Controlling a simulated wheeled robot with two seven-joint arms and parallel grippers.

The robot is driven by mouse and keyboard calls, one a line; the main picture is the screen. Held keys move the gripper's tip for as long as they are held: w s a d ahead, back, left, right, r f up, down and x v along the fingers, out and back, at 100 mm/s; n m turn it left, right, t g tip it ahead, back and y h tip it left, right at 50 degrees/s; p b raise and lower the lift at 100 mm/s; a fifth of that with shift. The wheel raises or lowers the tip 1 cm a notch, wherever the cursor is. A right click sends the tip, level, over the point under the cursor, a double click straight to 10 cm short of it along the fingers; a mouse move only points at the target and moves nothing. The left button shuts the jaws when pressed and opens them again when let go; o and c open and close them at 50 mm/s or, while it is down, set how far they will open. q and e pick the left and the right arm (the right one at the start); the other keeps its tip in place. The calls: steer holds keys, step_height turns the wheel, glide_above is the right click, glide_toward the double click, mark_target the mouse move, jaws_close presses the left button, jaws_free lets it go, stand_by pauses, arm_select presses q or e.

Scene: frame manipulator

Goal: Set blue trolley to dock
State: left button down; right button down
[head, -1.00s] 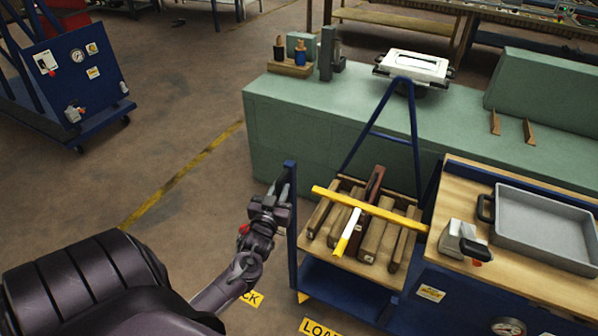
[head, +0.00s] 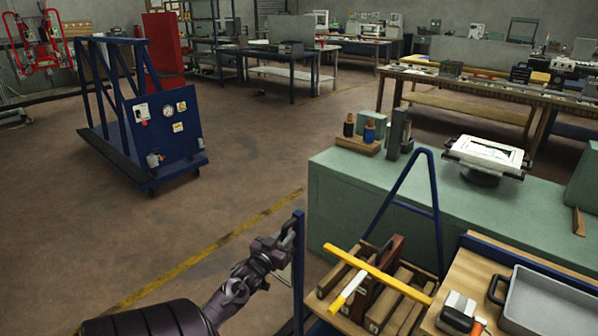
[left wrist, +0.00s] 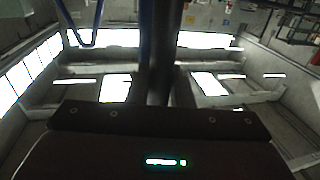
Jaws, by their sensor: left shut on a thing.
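A blue trolley frame (head: 434,214) stands at the lower right of the head view. It has a tall A-shaped blue end and a blue upright post (head: 298,262) at its left. My left gripper (head: 290,238) is shut on this post near its top. The trolley deck carries several wooden blocks, with a yellow bar (head: 378,270) across them. Its base and wheels are outside the head view. No dock marking shows now. In the left wrist view, a dark upright (left wrist: 158,50) fills the middle. My right gripper is not in view.
A green bench (head: 345,205) stands behind the trolley. A wooden worktop with a grey tray (head: 545,305) is close at its right. Another blue trolley (head: 165,135) with a gauge panel stands at the back left. Brown floor with a yellow line (head: 215,255) lies open at left.

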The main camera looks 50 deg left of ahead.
arm_select(q)
steer(key=s+a+b, duration=0.3)
steer(key=a+b, duration=0.2)
steer(key=a, duration=0.8)
steer(key=shift+s+r, duration=0.1)
steer(key=shift+r, duration=0.1)
steer(key=c, duration=1.5)
jaws_free()
steer(key=shift+o, duration=0.8)
steer(key=shift+a+f, duration=0.15)
steer(key=shift+f, duration=0.05)
